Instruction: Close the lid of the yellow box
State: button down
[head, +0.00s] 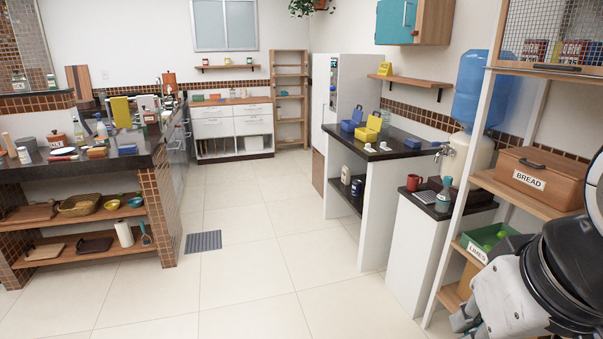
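A small yellow box (367,132) stands on the dark counter right of the middle in the head view, some distance from me. Its lid (374,122) appears raised at the back, though the box is small in the picture. A similar blue box (349,125) stands just left of it, also with its lid seemingly up. My gripper (463,319) shows only in part at the bottom right edge, below my arm, far from the yellow box. Its fingers are too cut off to tell whether they are open or shut.
The tiled floor (250,270) in the middle is clear, with a grey floor grate (203,241). A shelf rack with a bread box (540,178) and a limes crate (484,243) stands close at right. A low white cabinet (418,245) stands before the counter. A cluttered island (165,205) is at left.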

aim_at(374, 123)
jog(key=i, duration=1.9)
jog(key=i+z, duration=0.15)
jog(key=i, duration=0.3)
jog(key=i+j+z, duration=0.2)
jog(key=i, duration=0.25)
jog(key=i+z, duration=0.15)
jog(key=i, duration=0.3)
jog(key=i+j+z, duration=0.15)
jog(key=i, duration=0.25)
jog(key=i+j, duration=0.15)
jog(key=i, duration=0.15)
jog(key=z, duration=0.05)
